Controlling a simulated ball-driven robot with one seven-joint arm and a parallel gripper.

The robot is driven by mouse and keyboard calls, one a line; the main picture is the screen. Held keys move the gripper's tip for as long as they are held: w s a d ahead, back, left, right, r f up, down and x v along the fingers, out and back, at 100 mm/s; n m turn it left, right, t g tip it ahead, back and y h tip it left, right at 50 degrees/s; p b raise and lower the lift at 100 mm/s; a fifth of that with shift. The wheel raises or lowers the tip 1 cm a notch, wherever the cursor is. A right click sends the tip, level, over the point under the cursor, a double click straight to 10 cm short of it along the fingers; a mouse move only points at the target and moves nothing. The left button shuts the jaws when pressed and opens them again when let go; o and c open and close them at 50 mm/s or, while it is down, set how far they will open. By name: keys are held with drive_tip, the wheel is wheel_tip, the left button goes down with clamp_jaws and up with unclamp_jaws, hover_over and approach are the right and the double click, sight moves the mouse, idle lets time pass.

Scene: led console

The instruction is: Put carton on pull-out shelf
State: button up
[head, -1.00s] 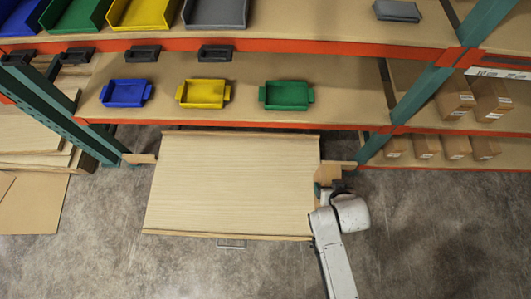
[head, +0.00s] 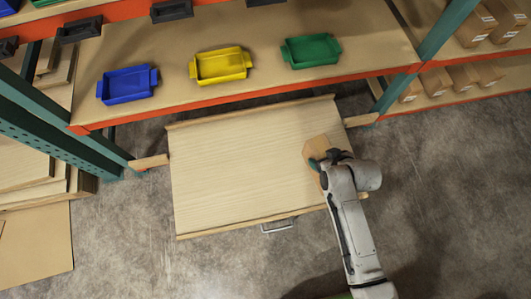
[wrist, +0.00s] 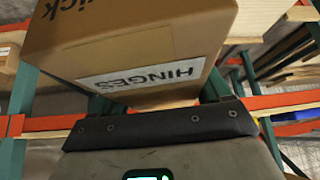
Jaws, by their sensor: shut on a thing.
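The carton (head: 319,150) is a brown cardboard box at the right end of the pull-out shelf, partly hidden by my arm. In the wrist view the carton (wrist: 130,40) fills the upper middle, with a white label reading "HINGES" upside down. My gripper (head: 316,163) is shut on the carton. In the wrist view the dark gripper edge (wrist: 160,127) lies just below it. The pull-out shelf (head: 235,170) is a pale wooden board extended from the rack, otherwise bare. I cannot tell whether the carton touches the board or is held above it.
The rack shelf above holds a blue tray (head: 127,84), a yellow tray (head: 221,66) and a green tray (head: 311,50). Several cartons (head: 476,28) stand at the right. A green rack post (head: 395,92) is close to the board's right back corner. Concrete floor lies in front.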

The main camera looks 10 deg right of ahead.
drive_tip(key=s+d+f+n+y+b, duration=0.1)
drive_tip(key=d+f+n+b, duration=0.2)
drive_tip(key=f+b, duration=0.5)
drive_tip(key=s+d+f+n+g+y+b, duration=0.1)
drive_tip(key=d+f+n+y+b, duration=0.1)
drive_tip(key=f+b, duration=0.6)
drive_tip(key=n+b, duration=0.1)
drive_tip(key=b, duration=0.3)
drive_tip(key=shift+d+n+g, duration=0.3)
drive_tip(key=shift+d+n, duration=0.1)
drive_tip(key=w+a+f+b, duration=0.8)
drive_tip(key=a+f, duration=0.3)
drive_tip(key=f, duration=0.2)
drive_tip(key=shift+a+b, duration=0.25)
drive_tip(key=shift+b, duration=0.15)
drive_tip(key=o, duration=1.8)
drive_tip(key=shift+s+f, duration=0.15)
drive_tip(key=shift+o, duration=0.2)
